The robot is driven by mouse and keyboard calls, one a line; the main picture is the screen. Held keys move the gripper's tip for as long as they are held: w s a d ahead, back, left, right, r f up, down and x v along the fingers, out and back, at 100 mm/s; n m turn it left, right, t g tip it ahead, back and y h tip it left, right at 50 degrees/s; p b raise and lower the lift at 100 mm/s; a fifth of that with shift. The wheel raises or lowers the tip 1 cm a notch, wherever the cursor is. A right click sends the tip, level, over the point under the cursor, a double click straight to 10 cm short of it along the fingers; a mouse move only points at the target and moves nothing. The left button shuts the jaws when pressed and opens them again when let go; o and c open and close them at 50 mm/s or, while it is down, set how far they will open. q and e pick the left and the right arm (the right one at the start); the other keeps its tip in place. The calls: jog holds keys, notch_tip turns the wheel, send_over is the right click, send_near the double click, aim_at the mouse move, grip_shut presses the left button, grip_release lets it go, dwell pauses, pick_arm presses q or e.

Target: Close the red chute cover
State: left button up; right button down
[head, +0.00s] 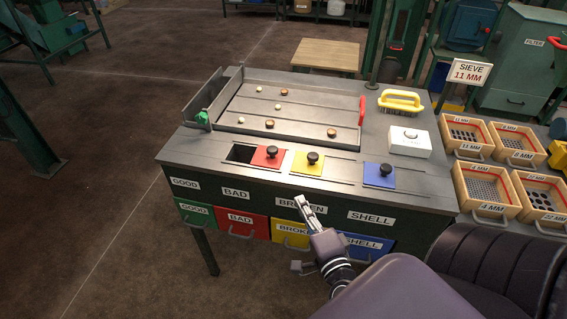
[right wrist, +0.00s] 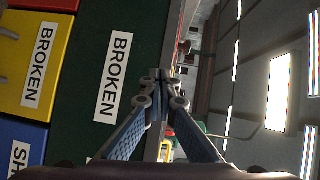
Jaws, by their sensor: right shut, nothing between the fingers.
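The red chute cover (head: 266,159) is a flat plate with a black knob (head: 271,151) on the table's front strip. A dark open hole (head: 241,153) shows at its left edge. Its right edge lies close to the yellow cover (head: 307,164). My right gripper (head: 299,200) is shut and empty, in front of the table's front face by the BROKEN label, below and right of the red cover and apart from it. In the right wrist view its fingertips (right wrist: 160,76) meet beside a BROKEN label. The red cover cannot be made out there. My left gripper is not in view.
A blue cover (head: 379,175) lies further right on the strip. Behind is a sorting tray (head: 300,92) with several small round pieces. A yellow brush (head: 400,100), a white box (head: 409,142) and sieve boxes (head: 464,134) stand to the right. Coloured drawers (head: 242,223) line the front.

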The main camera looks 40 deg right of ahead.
jog(key=m, duration=0.1)
send_near(296, 171)
jog(key=r, duration=0.1)
jog(key=h, duration=0.1)
jog(key=shift+m+t, duration=0.3)
jog(key=shift+t, duration=0.1)
jog(key=p+x, duration=0.1)
jog(key=x, duration=0.2)
jog(key=p+x, duration=0.1)
jog(key=x, duration=0.2)
jog(key=r+p+x, duration=0.1)
jog(key=x, duration=0.3)
jog(key=shift+a, duration=0.2)
jog(key=shift+w+a+f+p, duration=0.15)
jog(key=shift+w+a, duration=0.1)
jog(key=shift+w, duration=0.3)
jog(key=shift+w+a+r+p, duration=0.15)
jog(key=shift+w+a, duration=0.1)
jog(key=shift+w, duration=0.35)
jog(key=shift+w+a+f, duration=0.2)
jog(key=shift+w+a, duration=0.2)
jog(key=shift+w, duration=0.2)
